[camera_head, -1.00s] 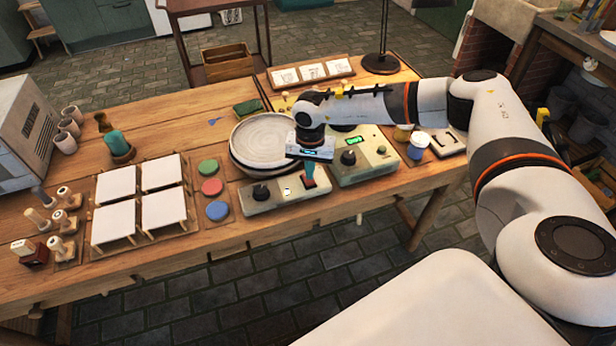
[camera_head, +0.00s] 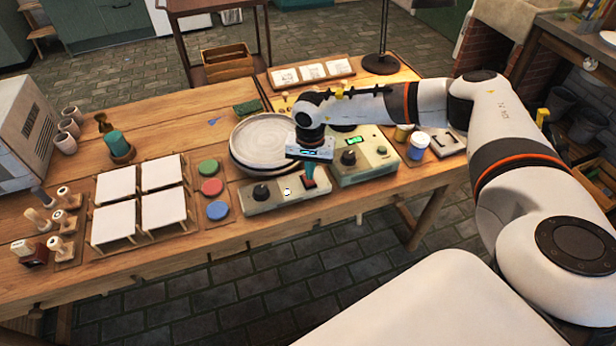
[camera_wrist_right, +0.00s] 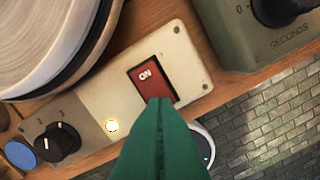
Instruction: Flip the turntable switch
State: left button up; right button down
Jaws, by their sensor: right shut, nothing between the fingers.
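The turntable (camera_head: 262,143) is a round grey-white wheel on the table, and its edge also shows in the right wrist view (camera_wrist_right: 50,35). Its control box (camera_head: 262,199) stands in front of it, with a black knob (camera_wrist_right: 57,142), a small lit lamp (camera_wrist_right: 111,126) and a red rocker switch (camera_wrist_right: 152,81) marked ON. My right gripper (camera_head: 308,182) is shut and empty, pointing down over the switch end of the box. In the right wrist view its green fingertips (camera_wrist_right: 160,101) overlap the switch's lower edge; I cannot tell whether they touch it. My left gripper is not in view.
A green-grey timer box (camera_head: 362,165) with a knob stands just right of the switch box. Colour pots (camera_head: 208,168) and white tiles (camera_head: 113,185) lie to the left. Jars (camera_head: 418,146) stand at the right. The table's front edge is close.

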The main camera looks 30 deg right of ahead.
aim_at(310, 182)
jog(key=shift+f+b, duration=0.75)
jog(key=shift+f, duration=0.2)
dwell(0.7)
jog(key=shift+r, duration=0.15)
jog(key=shift+r+p, duration=2.4)
jog(key=shift+r, duration=1.05)
